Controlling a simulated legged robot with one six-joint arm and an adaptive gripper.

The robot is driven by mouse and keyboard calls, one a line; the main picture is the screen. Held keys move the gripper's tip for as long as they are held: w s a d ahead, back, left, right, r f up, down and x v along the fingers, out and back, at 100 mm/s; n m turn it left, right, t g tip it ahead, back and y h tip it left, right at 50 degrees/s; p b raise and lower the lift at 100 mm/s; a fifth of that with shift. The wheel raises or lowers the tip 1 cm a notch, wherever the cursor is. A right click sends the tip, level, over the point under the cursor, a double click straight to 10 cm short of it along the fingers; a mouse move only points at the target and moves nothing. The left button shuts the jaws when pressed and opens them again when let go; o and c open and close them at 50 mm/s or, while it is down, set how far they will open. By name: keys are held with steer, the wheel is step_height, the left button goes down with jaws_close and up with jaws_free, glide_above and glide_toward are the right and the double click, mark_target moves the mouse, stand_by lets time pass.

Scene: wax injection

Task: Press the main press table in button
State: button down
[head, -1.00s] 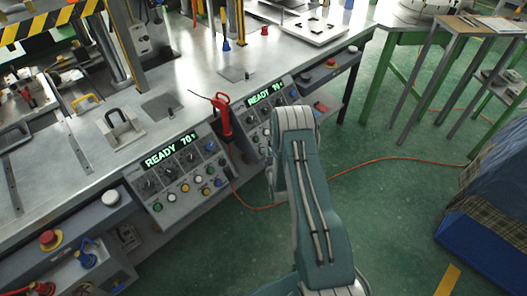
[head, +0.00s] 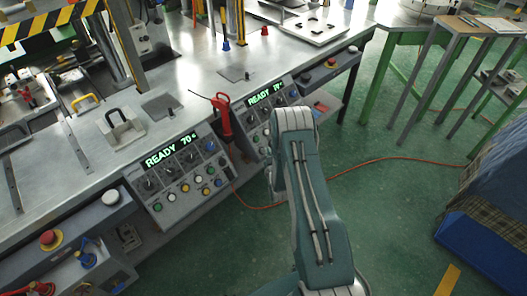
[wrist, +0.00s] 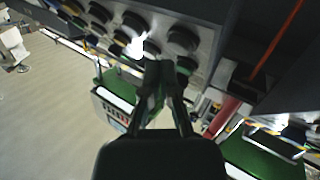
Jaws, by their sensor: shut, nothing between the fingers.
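In the head view, a left control panel (head: 178,172) with a lit READY display carries several knobs and coloured buttons along the bench front. A right control panel (head: 262,118) is partly hidden by my arm. I cannot tell which button is the main press table in button. In the wrist view, my gripper (wrist: 166,72) is shut and empty. Its fingertips are close to a panel (wrist: 205,42) with dark round knobs or buttons and a bright white button (wrist: 137,46). Whether they touch it is unclear. In the head view my arm hides the gripper.
A red-handled tool (head: 223,116) stands between the two panels. A red mushroom button (head: 48,238) is at lower left. An orange cable (head: 385,159) crosses the green floor. A green-legged table (head: 400,75) stands at upper right. The floor right of my arm is mostly clear.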

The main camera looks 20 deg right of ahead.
stand_by(0.5)
steer(key=shift+w+a+f, duration=0.1)
steer(key=shift+w+f, duration=0.05)
steer(key=shift+w, duration=0.15)
